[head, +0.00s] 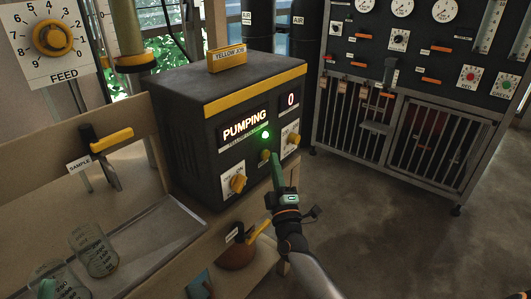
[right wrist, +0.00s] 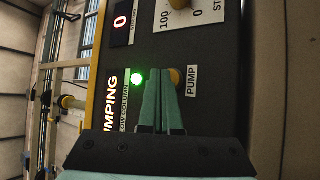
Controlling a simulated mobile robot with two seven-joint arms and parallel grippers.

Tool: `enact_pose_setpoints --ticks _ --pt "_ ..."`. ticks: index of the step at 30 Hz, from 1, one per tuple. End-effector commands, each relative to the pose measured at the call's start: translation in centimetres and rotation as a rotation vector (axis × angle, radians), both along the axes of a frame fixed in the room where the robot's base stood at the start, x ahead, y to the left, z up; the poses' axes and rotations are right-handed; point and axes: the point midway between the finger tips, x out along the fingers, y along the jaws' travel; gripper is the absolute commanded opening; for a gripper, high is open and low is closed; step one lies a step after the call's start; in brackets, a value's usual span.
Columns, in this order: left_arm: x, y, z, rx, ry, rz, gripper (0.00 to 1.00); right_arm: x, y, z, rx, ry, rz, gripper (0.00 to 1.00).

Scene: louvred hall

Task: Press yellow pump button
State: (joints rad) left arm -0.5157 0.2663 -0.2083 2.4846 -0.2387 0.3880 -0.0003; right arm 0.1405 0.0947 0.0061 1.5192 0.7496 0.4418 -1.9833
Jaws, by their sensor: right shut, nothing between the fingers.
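The yellow pump button (head: 265,155) is a small round knob on the front of the dark machine (head: 195,130), below a lit green lamp (head: 265,135). In the right wrist view the button (right wrist: 176,76) is partly hidden behind my fingers, beside the PUMP label (right wrist: 191,80). My right gripper (head: 275,157) is shut and empty, its green fingertips at the button. The fingertips also show in the right wrist view (right wrist: 166,72); they look to be at or against the button, but contact is hard to tell. The display (head: 245,126) reads PUMPING and the counter (head: 290,100) reads 0.
Yellow dials (head: 238,183) and (head: 293,139) flank the button. A beaker (head: 93,250) stands on the tray at left, near a yellow sample lever (head: 111,140). The floor (head: 390,220) at right is clear.

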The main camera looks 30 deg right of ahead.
Motion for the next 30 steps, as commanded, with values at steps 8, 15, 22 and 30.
enact_pose_setpoints --ticks 8,15,22,30 --pt "0.0 0.0 2.4 0.000 0.000 0.000 0.50 -2.7 -1.2 0.3 -0.002 0.002 -0.002 0.00" --pt "0.0 0.0 3.6 0.000 0.000 0.000 0.50 -4.7 -2.0 0.2 0.000 0.001 -0.001 0.00" --pt "0.0 0.0 3.7 0.000 0.000 0.000 0.50 -5.2 -2.2 0.1 0.000 -0.001 0.000 0.00" --pt "0.0 0.0 3.7 0.000 0.000 0.000 0.50 -5.1 -2.2 0.1 0.000 -0.001 0.000 0.00"
